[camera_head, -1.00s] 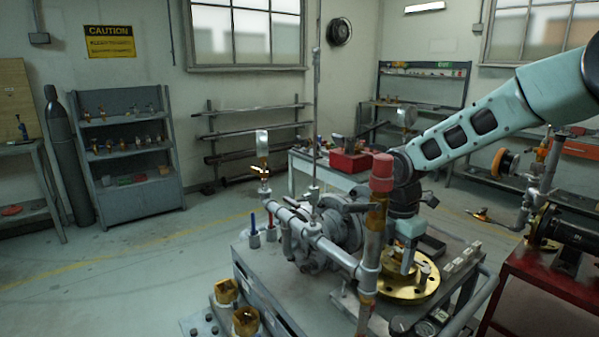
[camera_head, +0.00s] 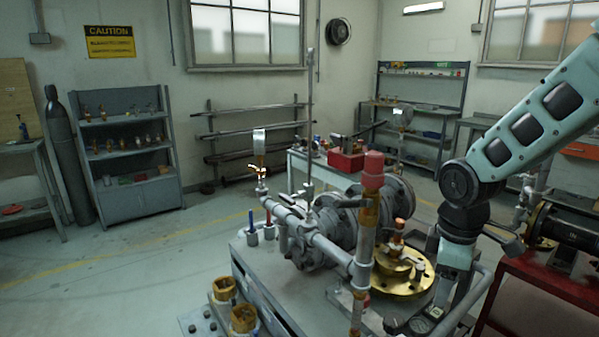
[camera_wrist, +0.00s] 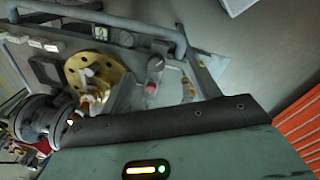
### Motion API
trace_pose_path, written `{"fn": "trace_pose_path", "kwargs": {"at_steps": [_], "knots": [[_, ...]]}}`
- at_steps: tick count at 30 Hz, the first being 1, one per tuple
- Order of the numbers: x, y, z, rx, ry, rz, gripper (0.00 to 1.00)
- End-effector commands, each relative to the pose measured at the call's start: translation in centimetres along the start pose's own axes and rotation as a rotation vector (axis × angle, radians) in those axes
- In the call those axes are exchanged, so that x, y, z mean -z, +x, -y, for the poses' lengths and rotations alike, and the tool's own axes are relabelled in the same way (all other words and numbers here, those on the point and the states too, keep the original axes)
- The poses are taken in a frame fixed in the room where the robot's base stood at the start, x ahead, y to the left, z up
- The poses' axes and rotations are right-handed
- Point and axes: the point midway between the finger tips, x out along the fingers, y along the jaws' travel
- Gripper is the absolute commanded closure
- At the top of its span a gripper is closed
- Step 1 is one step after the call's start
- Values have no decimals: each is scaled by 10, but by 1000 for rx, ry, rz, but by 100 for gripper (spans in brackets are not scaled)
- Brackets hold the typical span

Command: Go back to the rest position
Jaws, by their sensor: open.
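The gate valve (camera_head: 325,240) is a grey body with flanges and pipes on the metal bench. A round brass flange (camera_head: 400,283) with bolt holes lies at its right, with a smaller brass piece on top; it also shows in the wrist view (camera_wrist: 84,76). My gripper (camera_head: 437,305) points down at the right of the brass flange, apart from it, over the bench's right edge. It is open, and I see nothing held. In the wrist view my gripper's body fills the bottom.
A red-topped upright pipe (camera_head: 372,190) stands near the arm. A red cart (camera_head: 535,285) with dark equipment is at the right. A gauge (camera_head: 420,325) sits at the bench front. The floor at the left (camera_head: 130,270) is clear.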

Motion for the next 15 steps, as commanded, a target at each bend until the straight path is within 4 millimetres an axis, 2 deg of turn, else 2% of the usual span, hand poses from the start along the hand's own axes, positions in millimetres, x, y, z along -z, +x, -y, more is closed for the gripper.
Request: {"fn": "trace_pose_path", "kwargs": {"at_steps": [3, 6, 15], "knots": [[-30, -9, 16, -28, 284, -23, 38], [-49, -13, 27, -44, 498, -51, 38], [-93, -22, 57, -61, 1018, -142, 38]]}}
